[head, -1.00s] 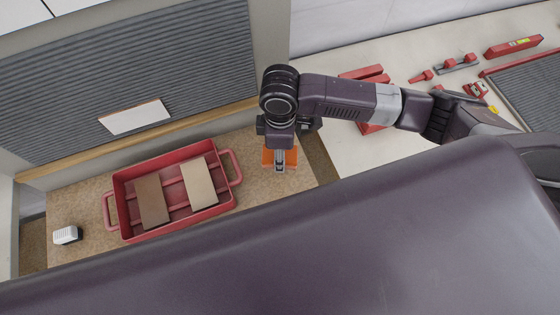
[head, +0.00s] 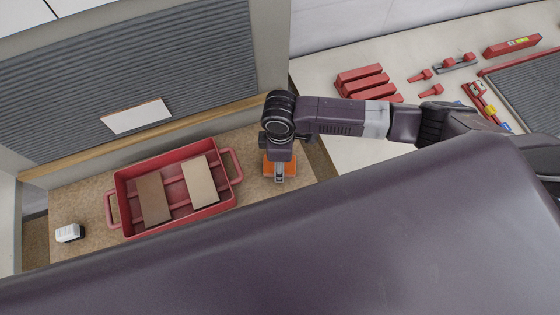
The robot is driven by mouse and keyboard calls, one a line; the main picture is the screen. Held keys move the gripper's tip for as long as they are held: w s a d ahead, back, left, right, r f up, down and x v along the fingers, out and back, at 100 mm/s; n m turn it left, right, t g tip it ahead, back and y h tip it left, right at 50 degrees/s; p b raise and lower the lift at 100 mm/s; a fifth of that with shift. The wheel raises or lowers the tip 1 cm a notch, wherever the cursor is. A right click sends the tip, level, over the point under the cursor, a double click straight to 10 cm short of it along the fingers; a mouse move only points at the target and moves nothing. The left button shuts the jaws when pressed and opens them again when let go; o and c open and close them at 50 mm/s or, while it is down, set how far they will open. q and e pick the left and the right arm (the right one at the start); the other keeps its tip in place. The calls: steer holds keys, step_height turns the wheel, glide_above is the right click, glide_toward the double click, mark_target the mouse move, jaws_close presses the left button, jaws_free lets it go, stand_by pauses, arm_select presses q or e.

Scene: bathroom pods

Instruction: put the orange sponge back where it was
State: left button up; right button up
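The orange sponge (head: 291,168) is on or just above the brown speckled surface, right of the red tray. It is partly covered by my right gripper (head: 279,176), which points down over it; orange shows on both sides of the narrow grey fingers. I cannot tell whether the fingers are closed on the sponge or whether it touches the surface. My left gripper is not in view.
The red tray (head: 232,181) holds a brown and a beige block. A small white object (head: 69,233) sits at its left. Red blocks (head: 366,84) and tools lie on the pale counter (head: 340,150). Bare brown surface (head: 250,150) surrounds the sponge.

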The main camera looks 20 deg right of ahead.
steer(key=shift+o, duration=0.3)
steer(key=shift+r, duration=0.1)
step_height(320, 180, up, 12)
steer(key=b, duration=0.1)
stand_by(0.3)
stand_by(0.4)
